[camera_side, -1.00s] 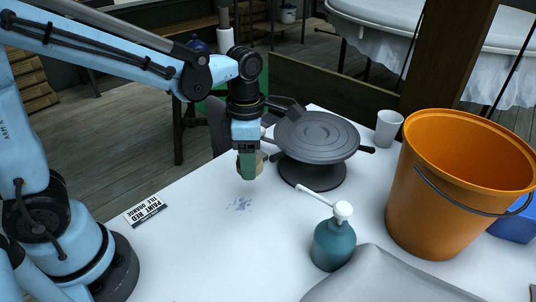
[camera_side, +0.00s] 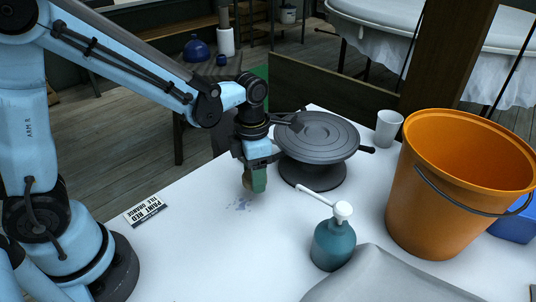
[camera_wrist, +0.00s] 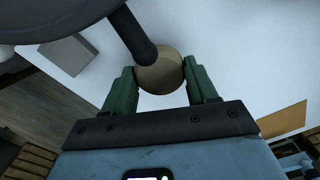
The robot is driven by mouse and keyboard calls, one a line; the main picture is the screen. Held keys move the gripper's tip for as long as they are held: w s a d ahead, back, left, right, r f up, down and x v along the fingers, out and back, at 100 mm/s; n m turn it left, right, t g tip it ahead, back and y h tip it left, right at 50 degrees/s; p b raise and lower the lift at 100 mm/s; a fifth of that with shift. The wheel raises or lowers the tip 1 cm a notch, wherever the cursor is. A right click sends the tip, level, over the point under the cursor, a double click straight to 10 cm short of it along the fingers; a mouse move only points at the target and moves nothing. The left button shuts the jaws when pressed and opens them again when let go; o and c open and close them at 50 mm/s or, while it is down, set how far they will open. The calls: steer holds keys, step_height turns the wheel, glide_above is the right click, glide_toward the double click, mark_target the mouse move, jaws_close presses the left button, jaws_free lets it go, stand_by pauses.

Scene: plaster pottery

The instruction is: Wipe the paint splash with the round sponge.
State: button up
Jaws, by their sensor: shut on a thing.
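The round sponge (camera_wrist: 160,78) is a tan disc between the two green fingers of my gripper (camera_wrist: 160,92) in the wrist view. My gripper is shut on it. In the side view my gripper (camera_side: 254,184) points down low over the white table, with only a tan sliver of the sponge (camera_side: 246,180) showing at its left edge. The paint splash (camera_side: 239,204) is a patch of blue-grey specks on the table, just below and left of the gripper in the picture. I cannot tell whether the sponge touches the table.
A dark banding wheel (camera_side: 316,137) stands close to the right of my gripper. A teal pump bottle (camera_side: 334,245), an orange bucket (camera_side: 440,215) and a white cup (camera_side: 388,128) stand further right. A printed card (camera_side: 145,210) lies left. The table (camera_side: 200,250) in front is clear.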

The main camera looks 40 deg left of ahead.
mark_target(231, 213)
steer(key=shift+f, duration=0.85)
step_height(231, 213, down, 2)
steer(key=shift+f, duration=0.1)
steer(key=shift+s, duration=0.75)
steer(key=shift+c, duration=0.4)
steer(key=shift+s, duration=2.95)
steer(key=shift+w, duration=3.75)
steer(key=shift+r, duration=4.1)
steer(key=shift+s, duration=0.1)
